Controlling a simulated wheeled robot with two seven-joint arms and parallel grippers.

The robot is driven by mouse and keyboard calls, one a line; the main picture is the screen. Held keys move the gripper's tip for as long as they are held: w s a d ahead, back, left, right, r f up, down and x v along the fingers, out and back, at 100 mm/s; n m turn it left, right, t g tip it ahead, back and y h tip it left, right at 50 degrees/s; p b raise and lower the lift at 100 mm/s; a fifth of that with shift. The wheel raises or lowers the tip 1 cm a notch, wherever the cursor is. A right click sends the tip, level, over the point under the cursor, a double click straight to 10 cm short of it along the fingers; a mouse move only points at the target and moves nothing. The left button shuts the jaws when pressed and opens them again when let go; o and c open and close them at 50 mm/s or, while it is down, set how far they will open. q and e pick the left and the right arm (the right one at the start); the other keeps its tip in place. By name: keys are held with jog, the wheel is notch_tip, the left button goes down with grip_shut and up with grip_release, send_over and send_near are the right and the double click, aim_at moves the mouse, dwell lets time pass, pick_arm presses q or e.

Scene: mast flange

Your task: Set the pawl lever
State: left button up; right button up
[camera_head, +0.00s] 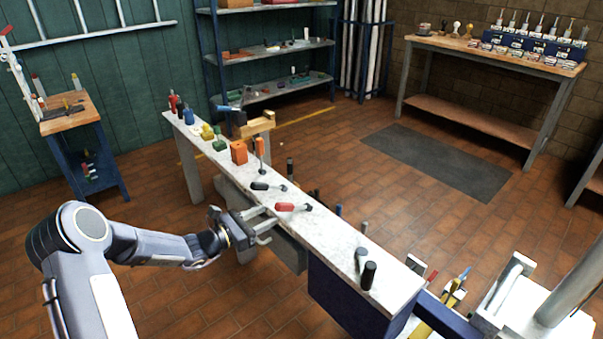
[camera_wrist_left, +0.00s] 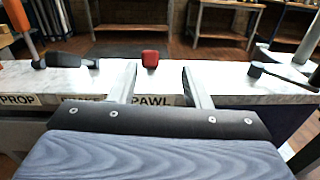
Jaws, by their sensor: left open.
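The pawl lever, with a red grip (camera_head: 286,207) and a dark metal end to its right, lies low over the pale bench top. In the left wrist view its red grip (camera_wrist_left: 150,60) shows end-on, beyond and between my fingers. In the left wrist view the gripper (camera_wrist_left: 159,70) is empty, with the grip apart from both fingers. My right gripper is out of view.
A black-handled lever (camera_head: 266,186) lies left of the red one, with an orange upright handle (camera_head: 260,147) beyond. Another black-gripped lever (camera_head: 368,274) stands at the bench's right end.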

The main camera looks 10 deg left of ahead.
aim_at(285, 204)
pick_arm(q)
jog(key=shift+w+a+f+n+t, duration=0.2)
jog(key=shift+w+n+t, duration=0.1)
jog(key=shift+w+n, duration=0.3)
jog(key=shift+w+d, duration=0.15)
jog(key=shift+w, duration=0.2)
jog(key=x, duration=0.7)
jog(key=shift+c, duration=0.2)
grip_shut()
